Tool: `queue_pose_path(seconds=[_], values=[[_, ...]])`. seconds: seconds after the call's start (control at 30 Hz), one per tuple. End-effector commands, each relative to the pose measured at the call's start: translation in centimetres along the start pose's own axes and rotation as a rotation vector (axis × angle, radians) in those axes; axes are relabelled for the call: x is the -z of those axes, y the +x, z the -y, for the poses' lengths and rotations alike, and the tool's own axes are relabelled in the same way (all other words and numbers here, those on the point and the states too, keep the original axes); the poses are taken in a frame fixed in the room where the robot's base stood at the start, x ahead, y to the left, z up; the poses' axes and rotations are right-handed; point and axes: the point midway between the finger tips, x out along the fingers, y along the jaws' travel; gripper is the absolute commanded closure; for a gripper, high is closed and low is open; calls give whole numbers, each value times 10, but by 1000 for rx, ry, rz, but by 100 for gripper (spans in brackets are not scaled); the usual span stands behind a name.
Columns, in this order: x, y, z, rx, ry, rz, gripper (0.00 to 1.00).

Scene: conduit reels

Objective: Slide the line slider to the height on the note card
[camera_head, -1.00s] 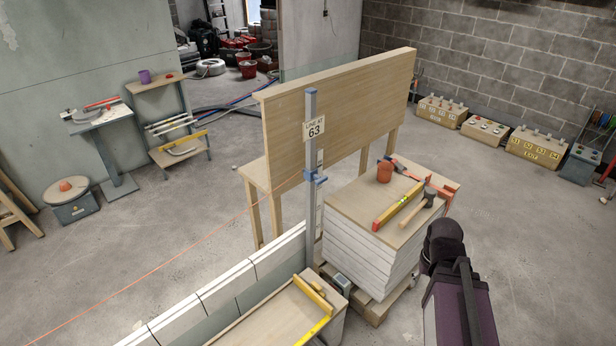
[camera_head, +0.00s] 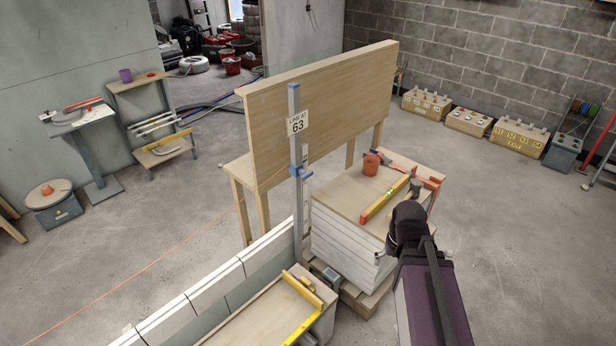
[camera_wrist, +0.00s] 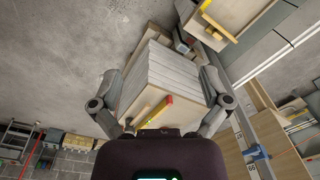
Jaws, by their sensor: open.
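The line slider (camera_head: 300,172) is a blue clamp on an upright grey post (camera_head: 298,225). An orange line (camera_head: 190,236) runs from it down to the left. The note card (camera_head: 297,123) is fixed to the post above the slider and reads "LINE AT 63". The slider's exact height on the scale cannot be read. My gripper (camera_wrist: 160,78) is open and empty in the wrist view, its fingers spread over the view of the stacked boards. In the head view my arm is right of the post, apart from the slider.
A board stack (camera_head: 345,236) stands right of the post, with an orange cup (camera_head: 371,163) and a yellow level (camera_head: 384,199) on top. A wooden panel bench (camera_head: 320,100) stands behind. A white block wall (camera_head: 210,291) runs left from the post. Open floor lies at the right.

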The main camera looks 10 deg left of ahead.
Motion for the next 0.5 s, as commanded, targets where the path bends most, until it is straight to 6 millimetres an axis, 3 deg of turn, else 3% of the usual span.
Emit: queue_pose_path(seconds=[0.27, 0.5], values=[[51, 37, 46, 234, 223, -62, 0], [118, 60, 101, 587, 578, -55, 0]])
